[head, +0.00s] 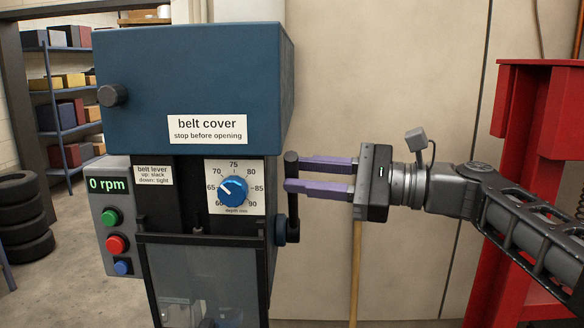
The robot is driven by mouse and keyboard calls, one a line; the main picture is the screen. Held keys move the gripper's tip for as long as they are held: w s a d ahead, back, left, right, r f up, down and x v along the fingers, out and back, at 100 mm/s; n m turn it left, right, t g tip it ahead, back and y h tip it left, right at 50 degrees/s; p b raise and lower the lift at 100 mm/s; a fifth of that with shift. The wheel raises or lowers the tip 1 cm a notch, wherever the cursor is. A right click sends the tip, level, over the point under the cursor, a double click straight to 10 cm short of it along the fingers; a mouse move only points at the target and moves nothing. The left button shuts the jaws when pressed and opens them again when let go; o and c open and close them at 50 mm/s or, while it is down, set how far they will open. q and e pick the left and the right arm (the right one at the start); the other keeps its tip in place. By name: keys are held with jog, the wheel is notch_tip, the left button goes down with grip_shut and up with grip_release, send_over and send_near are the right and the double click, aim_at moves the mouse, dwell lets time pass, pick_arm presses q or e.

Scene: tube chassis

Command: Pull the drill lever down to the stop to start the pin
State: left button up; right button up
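The drill press stands left of centre, with a blue belt cover (190,85) on top. A black lever (292,215) with a rounded top end rises almost upright from a hub (280,231) on its right side. My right gripper (293,173) reaches in from the right with its two purple fingers level and parallel, a gap between them. The fingertips are at the lever's upper part: the lower finger crosses in front, the upper one ends at or behind it. Whether they press on the lever I cannot tell. My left gripper is not in view.
A depth stop dial (234,190) and a clear guard (195,275) are on the press front. A control box (112,225) reads 0 rpm. A red frame (510,140) stands at the right behind my arm. Tyres (22,220) and shelves (65,115) are at the left.

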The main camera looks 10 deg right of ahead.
jog(key=shift+x, duration=1.15)
jog(key=shift+c, duration=0.2)
grip_shut()
dwell(0.4)
